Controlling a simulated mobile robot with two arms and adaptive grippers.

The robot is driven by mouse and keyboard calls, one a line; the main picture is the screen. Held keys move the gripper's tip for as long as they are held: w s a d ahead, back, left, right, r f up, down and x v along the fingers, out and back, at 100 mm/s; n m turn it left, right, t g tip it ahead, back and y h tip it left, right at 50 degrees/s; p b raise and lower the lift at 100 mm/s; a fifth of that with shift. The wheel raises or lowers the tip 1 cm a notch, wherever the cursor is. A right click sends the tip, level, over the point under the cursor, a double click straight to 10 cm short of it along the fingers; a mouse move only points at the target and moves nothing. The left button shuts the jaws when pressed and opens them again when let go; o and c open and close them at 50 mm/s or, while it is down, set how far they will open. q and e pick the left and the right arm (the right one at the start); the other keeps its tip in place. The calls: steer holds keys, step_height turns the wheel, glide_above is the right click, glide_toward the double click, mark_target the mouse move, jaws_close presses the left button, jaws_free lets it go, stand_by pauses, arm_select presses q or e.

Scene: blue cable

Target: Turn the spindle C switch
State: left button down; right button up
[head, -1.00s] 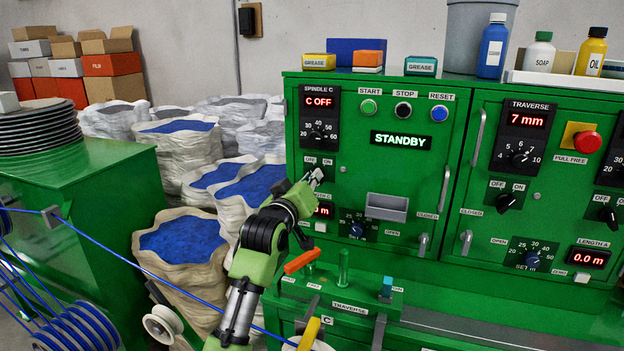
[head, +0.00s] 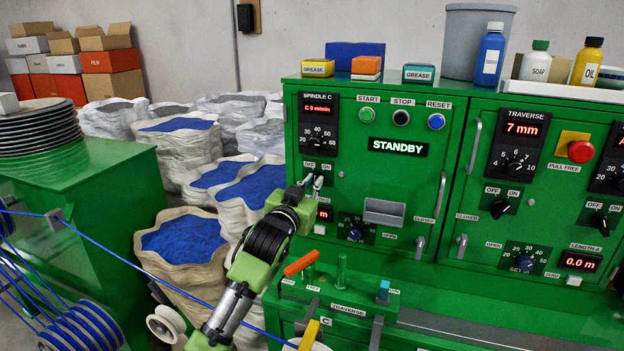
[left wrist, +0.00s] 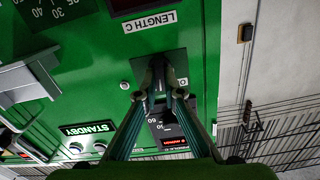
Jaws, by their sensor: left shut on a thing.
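The spindle C panel (head: 319,122) is on the green cabinet, and its red display (head: 319,109) shows a speed in m/min. The spindle C switch sits below it, under the OFF and ON labels (head: 318,166), mostly hidden by my left gripper (head: 313,184). My right gripper is not in view.
The STANDBY display (head: 398,146) is lit to the right. An orange lever (head: 301,263) and a green post (head: 341,269) stand below my left arm. Sacks of blue pellets (head: 181,240) are at the left, and a blue cable (head: 130,265) runs across the lower left.

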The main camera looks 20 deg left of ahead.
arm_select(q)
steer(key=shift+d+f+m+p, duration=0.1)
steer(key=shift+m+p, duration=0.65)
steer(key=shift+m, duration=1.45)
steer(key=c, duration=2.2)
jaws_free()
steer(key=shift+o, duration=0.2)
steer(key=s, duration=1.2)
steer(key=shift+a, duration=0.25)
